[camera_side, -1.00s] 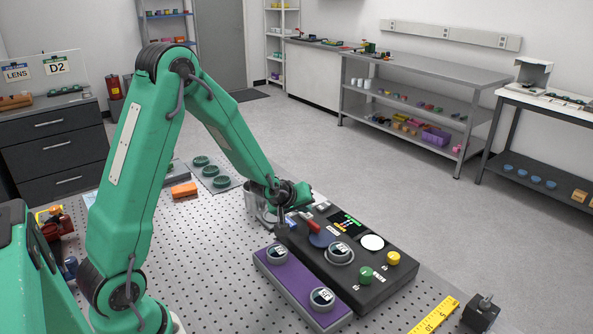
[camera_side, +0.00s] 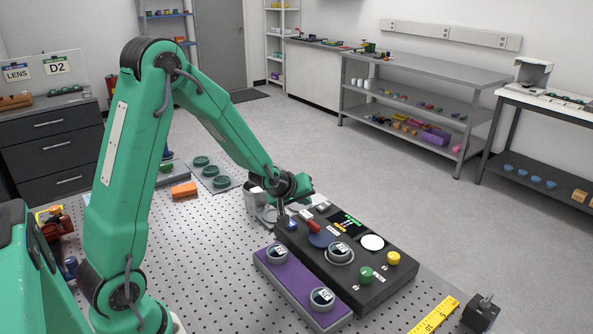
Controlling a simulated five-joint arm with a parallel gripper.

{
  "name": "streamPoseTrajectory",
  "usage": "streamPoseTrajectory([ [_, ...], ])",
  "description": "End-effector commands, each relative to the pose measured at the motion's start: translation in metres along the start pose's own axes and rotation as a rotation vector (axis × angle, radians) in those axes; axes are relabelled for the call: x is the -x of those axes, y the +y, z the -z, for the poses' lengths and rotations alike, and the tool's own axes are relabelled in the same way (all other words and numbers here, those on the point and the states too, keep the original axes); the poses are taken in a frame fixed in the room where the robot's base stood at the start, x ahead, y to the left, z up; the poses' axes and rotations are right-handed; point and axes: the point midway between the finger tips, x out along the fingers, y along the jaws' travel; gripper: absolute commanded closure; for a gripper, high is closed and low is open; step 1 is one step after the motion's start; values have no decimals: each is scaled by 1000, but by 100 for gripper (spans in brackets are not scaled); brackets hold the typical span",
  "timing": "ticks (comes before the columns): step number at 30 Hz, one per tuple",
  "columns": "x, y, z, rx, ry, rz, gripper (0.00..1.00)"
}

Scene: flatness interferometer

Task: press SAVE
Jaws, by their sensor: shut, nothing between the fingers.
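The black control console (camera_side: 318,262) stands on the perforated table. It carries a green button (camera_side: 366,274), a yellow button (camera_side: 393,258), a blue button (camera_side: 292,224), a red lever (camera_side: 313,226), a dial (camera_side: 340,252) and a round white disc (camera_side: 372,242). The small labels are too blurred for me to tell which control is SAVE. My gripper (camera_side: 282,214) is shut and empty. It points down at the console's far left end, close to the blue button. I cannot tell whether its tip touches anything.
A purple-topped box (camera_side: 290,284) with two dials sits along the console's near left side. A metal cup (camera_side: 252,199) stands behind my gripper. An orange block (camera_side: 184,190) lies farther left. A yellow ruler (camera_side: 434,315) and a small dark block (camera_side: 481,312) are at front right.

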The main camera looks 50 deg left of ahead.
Motion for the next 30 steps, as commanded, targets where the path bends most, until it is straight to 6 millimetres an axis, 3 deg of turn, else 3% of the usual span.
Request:
streamPoseTrajectory([
  [15, 24, 17, 18, 0, 1, -1, 100],
  [30, 26, 18, 19, 0, 0, 0, 100],
])
